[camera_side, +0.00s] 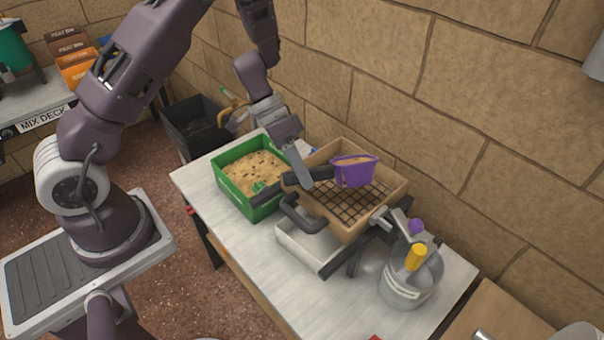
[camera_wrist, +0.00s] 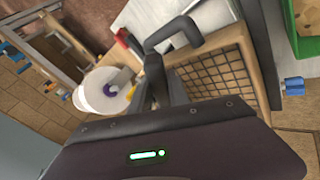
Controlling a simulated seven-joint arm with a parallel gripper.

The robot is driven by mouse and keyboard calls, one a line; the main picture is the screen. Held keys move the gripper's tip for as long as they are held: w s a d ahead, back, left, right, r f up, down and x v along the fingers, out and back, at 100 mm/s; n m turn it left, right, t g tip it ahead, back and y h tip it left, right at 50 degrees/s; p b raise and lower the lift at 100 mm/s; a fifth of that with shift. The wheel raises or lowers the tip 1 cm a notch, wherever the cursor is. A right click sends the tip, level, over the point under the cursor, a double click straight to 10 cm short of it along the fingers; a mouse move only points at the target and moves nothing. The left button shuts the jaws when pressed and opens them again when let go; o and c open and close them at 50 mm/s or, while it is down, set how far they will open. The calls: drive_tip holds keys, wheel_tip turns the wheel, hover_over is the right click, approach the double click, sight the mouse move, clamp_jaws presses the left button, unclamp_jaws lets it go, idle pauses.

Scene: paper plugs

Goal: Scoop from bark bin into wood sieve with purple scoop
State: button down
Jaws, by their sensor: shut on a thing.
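The purple scoop (camera_side: 352,174) is above the wood sieve in the side view, roughly level, with tan material showing at its top. My gripper (camera_side: 306,181) is shut on the scoop's dark handle, to the left of its cup. The wood sieve (camera_side: 378,218) has a dark wire mesh, and its visible mesh looks bare. It also shows in the wrist view (camera_wrist: 264,62). The green bin (camera_side: 233,197) stands left of the sieve and holds tan material with dark flecks. A corner of it shows in the wrist view (camera_wrist: 305,45). The scoop's cup is not clearly visible in the wrist view.
A white tray (camera_side: 296,243) sits below the sieve. A grey bucket (camera_side: 404,294) with yellow-handled and purple-ended tools stands at the right. A black crate (camera_side: 188,133) is behind the table at left. The stone wall (camera_side: 440,110) runs close behind the sieve.

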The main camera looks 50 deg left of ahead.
drive_tip(key=h, duration=0.1)
drive_tip(key=g+h, duration=0.1)
drive_tip(key=n+h, duration=0.1)
drive_tip(key=h, duration=0.1)
drive_tip(key=shift+w+a+r+g, duration=0.2)
drive_tip(key=shift+a+g, duration=0.1)
drive_tip(key=shift+a, duration=0.05)
drive_tip(key=h, duration=0.1)
drive_tip(key=g+h, duration=0.1)
drive_tip(key=shift+a+r+n+h, duration=0.25)
drive_tip(key=shift+r+n+h, duration=0.05)
drive_tip(key=shift+n, duration=0.1)
drive_tip(key=h, duration=0.2)
drive_tip(key=a+r+n+g+h, duration=0.1)
drive_tip(key=h, duration=0.1)
drive_tip(key=shift+w, duration=0.35)
drive_tip(key=h, duration=0.1)
drive_tip(key=n+h, duration=0.1)
drive_tip(key=h, duration=0.1)
drive_tip(key=shift+w+a+r, duration=0.2)
drive_tip(key=shift+a+r, duration=0.1)
drive_tip(key=shift+r, duration=0.05)
drive_tip(key=shift+d, duration=0.1)
